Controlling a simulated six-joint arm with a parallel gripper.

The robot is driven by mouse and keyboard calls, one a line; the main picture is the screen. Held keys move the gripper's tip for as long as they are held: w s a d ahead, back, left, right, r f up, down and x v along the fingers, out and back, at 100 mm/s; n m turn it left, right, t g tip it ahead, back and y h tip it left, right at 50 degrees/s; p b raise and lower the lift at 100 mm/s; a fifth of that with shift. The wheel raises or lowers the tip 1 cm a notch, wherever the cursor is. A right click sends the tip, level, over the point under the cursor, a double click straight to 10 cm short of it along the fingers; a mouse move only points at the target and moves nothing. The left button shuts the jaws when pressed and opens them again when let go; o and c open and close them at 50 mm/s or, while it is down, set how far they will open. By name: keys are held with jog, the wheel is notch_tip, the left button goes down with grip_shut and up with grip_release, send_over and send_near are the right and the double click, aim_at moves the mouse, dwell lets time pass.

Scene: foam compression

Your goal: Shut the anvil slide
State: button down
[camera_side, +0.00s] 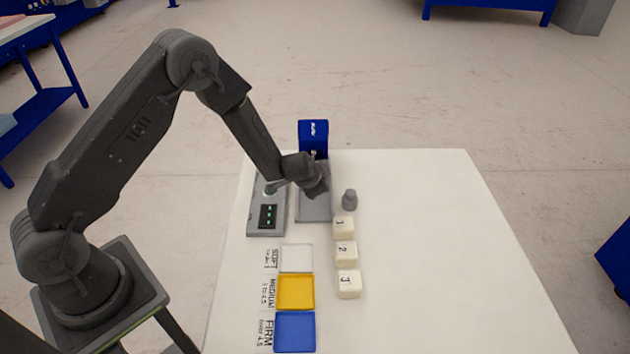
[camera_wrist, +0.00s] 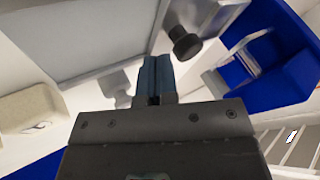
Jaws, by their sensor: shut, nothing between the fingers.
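The tester has a grey metal bed (camera_side: 314,207) with a blue upright head (camera_side: 313,136) at its far end. I take the bed to be part of the anvil slide, but cannot tell how far the slide is open. In the wrist view, a flat grey plate (camera_wrist: 75,40) fills the upper left, and a dark round knob (camera_wrist: 185,43) stands by a lighter metal part. My gripper (camera_side: 318,190) is over the bed in the side view, hiding part of it. In the wrist view its fingers (camera_wrist: 154,78) are together and empty, just below the knob, with no clear contact.
A grey control box (camera_side: 268,216) with green lights stands left of the bed. White (camera_side: 296,258), yellow (camera_side: 295,292) and blue (camera_side: 294,331) trays lie nearer. The table's right side (camera_side: 440,240) is clear.

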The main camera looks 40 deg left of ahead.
jog(key=s+d, duration=0.1)
jog(key=s+d+r, duration=0.1)
jog(key=shift+d, duration=0.4)
jog(key=s+d+r+h, duration=0.2)
jog(key=s+r, duration=0.2)
jog(key=r, duration=0.4)
jog(key=s+d+r+n+h, duration=0.1)
jog(key=s+d+r, duration=0.1)
jog(key=s+r, duration=0.45)
jog(key=s+d+r+h, duration=0.2)
jog(key=r, duration=0.8)
jog(key=s+a+r+n+y, duration=0.1)
jog(key=s+a+r, duration=0.1)
jog(key=s, duration=0.7)
jog(key=s+a+r+n+g+y, duration=0.1)
jog(key=s+a+r+n, duration=0.1)
jog(key=s, duration=0.8)
jog(key=shift+a+r+n, duration=0.3)
jog(key=shift+a+r, duration=0.1)
jog(key=shift+r, duration=0.2)
jog(key=shift+w, duration=0.1)
